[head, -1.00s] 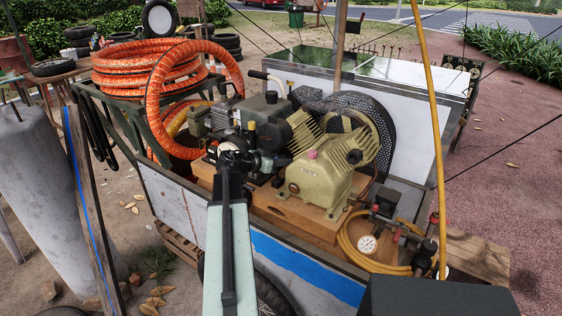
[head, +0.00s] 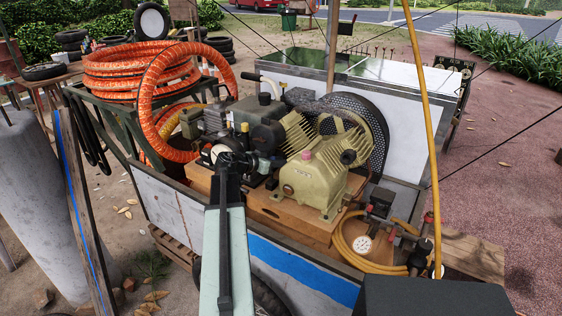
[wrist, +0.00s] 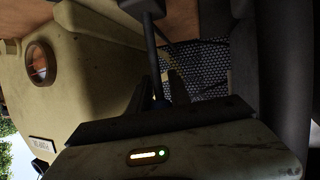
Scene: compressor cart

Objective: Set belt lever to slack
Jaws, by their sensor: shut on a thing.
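In the wrist view a thin dark lever (wrist: 152,50) runs down from a dark block at the top, in front of the black mesh belt guard (wrist: 205,70). My gripper (wrist: 160,90) is shut on the lower end of this lever, where a bit of blue shows between the fingers. I take it for the belt lever; no label or slack mark is readable. In the head view my gripper (head: 233,160) is beside the left end of the tan compressor pump (head: 318,178). The lever cannot be made out there, among the dark parts and my arm.
The pump's cream body with a round sight glass (wrist: 37,63) is close at left in the wrist view. An orange hose coil (head: 125,68) lies left of the machinery. A yellow hose (head: 345,240) and gauge (head: 362,243) are at the cart's right end.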

